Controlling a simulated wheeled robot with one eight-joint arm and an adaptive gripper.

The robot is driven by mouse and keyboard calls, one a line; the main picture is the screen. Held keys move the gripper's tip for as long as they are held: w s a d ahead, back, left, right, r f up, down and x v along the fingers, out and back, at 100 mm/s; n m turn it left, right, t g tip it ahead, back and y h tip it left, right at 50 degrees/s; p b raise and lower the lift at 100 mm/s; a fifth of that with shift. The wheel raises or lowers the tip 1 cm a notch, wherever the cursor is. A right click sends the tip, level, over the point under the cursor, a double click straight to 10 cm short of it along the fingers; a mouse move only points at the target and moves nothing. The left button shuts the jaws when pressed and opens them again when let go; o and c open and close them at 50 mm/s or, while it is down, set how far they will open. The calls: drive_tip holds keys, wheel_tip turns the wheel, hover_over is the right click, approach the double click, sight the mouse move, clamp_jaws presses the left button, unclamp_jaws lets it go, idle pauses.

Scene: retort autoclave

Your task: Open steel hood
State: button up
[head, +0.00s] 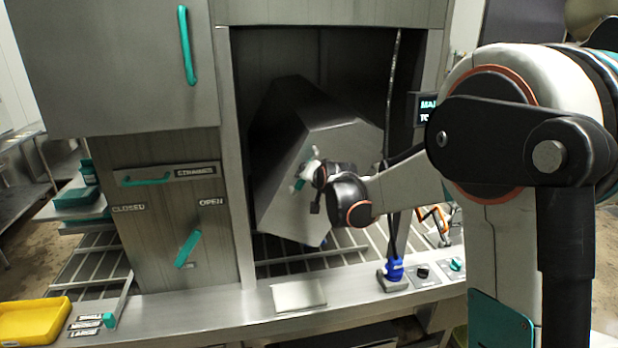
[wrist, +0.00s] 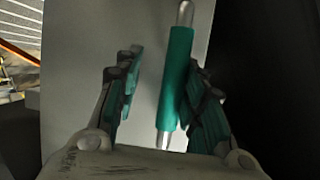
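The steel hood (head: 292,150) is a long angular grey metal box in the dark bay of the machine, and it sits tilted. Its handle (wrist: 178,80) is a teal bar with metal ends on the hood's flat face (wrist: 75,75). My gripper (head: 303,174) is at that face in the head view and hides much of the handle. In the wrist view, my gripper (wrist: 165,95) is open with teal-padded fingers on either side of the bar. The bar lies close to the right finger, with a clear gap to the left finger. I cannot tell whether the right finger touches it.
A rack of bars (head: 315,262) lies below the hood. A blue-collared post (head: 394,270) and knobs (head: 422,272) stand on the front ledge. A lever (head: 188,249) sits between CLOSED and OPEN labels at left. A yellow tray (head: 32,322) is at lower left.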

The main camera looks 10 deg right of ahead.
drive_tip(key=v, duration=1.1)
drive_tip(key=shift+s+r, duration=0.1)
